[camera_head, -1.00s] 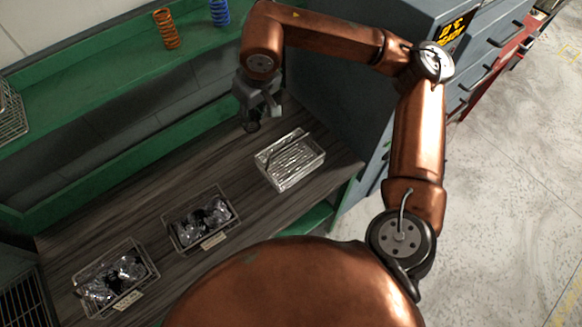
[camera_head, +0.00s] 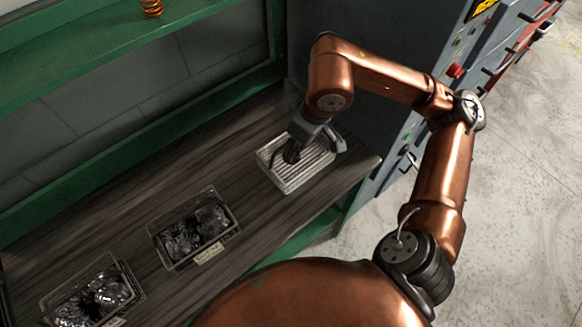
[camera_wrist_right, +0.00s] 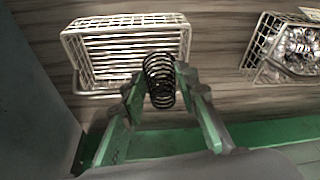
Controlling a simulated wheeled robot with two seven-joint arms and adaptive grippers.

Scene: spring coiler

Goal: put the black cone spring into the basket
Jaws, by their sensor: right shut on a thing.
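The black cone spring (camera_wrist_right: 159,80) is between the fingers of my right gripper (camera_wrist_right: 161,92) in the right wrist view, and the fingers are shut on it. In the head view my right gripper (camera_head: 300,146) is over the basket (camera_head: 290,182), a wire basket with a slatted bottom; the spring (camera_head: 291,153) shows there as a small dark shape. In the right wrist view the basket (camera_wrist_right: 90,82) lies behind the spring, which overlaps its right side. I cannot tell how high the spring is above the basket floor. My left gripper is out of view.
A second wire basket (camera_head: 158,250) with shiny clear and dark parts stands to the left on the wooden shelf, with another (camera_head: 135,285) further left. An orange spring (camera_head: 151,7) stands on the green upper shelf. A grey cabinet is at right.

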